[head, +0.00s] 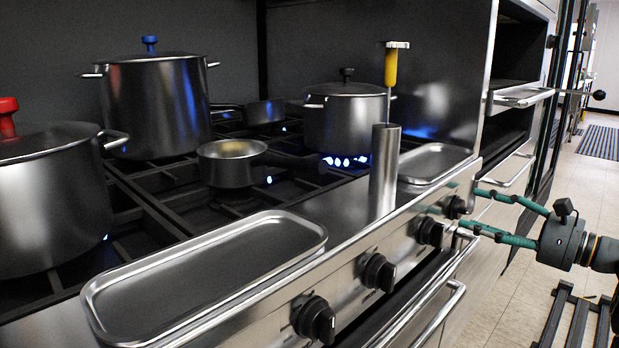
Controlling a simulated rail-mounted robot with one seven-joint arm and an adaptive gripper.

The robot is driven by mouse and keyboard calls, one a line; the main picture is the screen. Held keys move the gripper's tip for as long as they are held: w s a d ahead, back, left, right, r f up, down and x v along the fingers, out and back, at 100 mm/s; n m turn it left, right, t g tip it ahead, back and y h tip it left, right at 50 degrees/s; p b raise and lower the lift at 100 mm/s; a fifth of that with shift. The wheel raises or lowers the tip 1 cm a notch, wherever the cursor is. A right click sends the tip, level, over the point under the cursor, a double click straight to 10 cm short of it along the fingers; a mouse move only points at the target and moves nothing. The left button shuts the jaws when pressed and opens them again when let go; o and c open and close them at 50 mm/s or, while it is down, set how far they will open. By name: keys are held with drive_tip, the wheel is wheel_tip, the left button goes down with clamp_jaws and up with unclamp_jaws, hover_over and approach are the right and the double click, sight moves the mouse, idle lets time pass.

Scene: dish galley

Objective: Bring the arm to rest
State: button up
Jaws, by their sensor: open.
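My gripper (470,212) is at the right, in front of the stove's knob panel. Its two teal fingers are spread apart, pointing left, with nothing held between them. The fingers reach close to the rightmost knob (455,207); I cannot tell whether they touch it. The wrist end of my arm (600,253) enters from the right edge.
The stove front carries several black knobs (379,272) and an oven handle (440,310). Pots, a small pan (232,162), trays (205,268) and a steel cylinder (384,172) stand on top. An oven drawer handle (520,97) juts out.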

drive_tip(key=shift+x, duration=1.2)
drive_tip(key=shift+w+r+p, duration=0.1)
drive_tip(key=shift+r+p, duration=0.05)
drive_tip(key=shift+p, duration=0.15)
drive_tip(key=shift+m, duration=0.3)
drive_tip(key=shift+f, duration=0.25)
